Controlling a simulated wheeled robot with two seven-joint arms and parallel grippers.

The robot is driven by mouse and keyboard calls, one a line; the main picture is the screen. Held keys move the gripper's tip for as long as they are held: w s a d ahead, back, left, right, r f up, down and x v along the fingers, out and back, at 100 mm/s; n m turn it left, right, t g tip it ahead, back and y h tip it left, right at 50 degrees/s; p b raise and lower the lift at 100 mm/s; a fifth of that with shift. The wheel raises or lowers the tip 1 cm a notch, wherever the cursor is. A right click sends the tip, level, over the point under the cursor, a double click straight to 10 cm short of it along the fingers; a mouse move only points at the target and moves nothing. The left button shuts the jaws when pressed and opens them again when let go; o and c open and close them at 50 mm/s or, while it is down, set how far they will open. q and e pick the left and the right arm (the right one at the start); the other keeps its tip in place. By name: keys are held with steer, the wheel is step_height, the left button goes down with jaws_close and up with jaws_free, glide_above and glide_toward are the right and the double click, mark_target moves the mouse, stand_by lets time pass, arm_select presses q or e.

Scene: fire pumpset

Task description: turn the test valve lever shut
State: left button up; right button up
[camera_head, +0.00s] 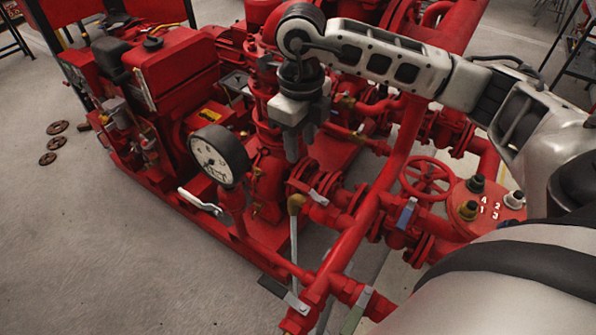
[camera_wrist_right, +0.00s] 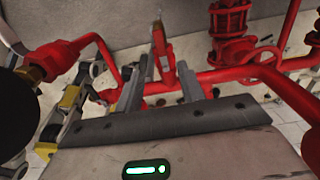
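Several levers show on the red pump pipework, and I cannot tell for sure which is the test valve lever. A black-handled lever (camera_head: 284,292) lies across the pipe at the bottom middle of the head view. A white lever (camera_head: 200,201) sits below the gauge. My right gripper (camera_head: 299,145) points down above the pipework, right of the gauge and apart from these levers. In the right wrist view its fingers (camera_wrist_right: 160,90) are spread. A red part with a thin metal piece (camera_wrist_right: 162,58) shows between them, seemingly beyond the tips. My left gripper is out of view.
A round pressure gauge (camera_head: 219,157) stands close to the gripper's left. A rod with a tan knob (camera_head: 295,204) rises below the gripper. A red handwheel (camera_head: 425,178) and more pipes crowd the right. Open floor (camera_head: 90,240) lies at the left.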

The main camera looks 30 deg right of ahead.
mark_target(300, 185)
step_height(300, 185, down, 10)
steer(key=shift+w+f+p, duration=0.1)
steer(key=shift+p, duration=0.35)
jaws_close()
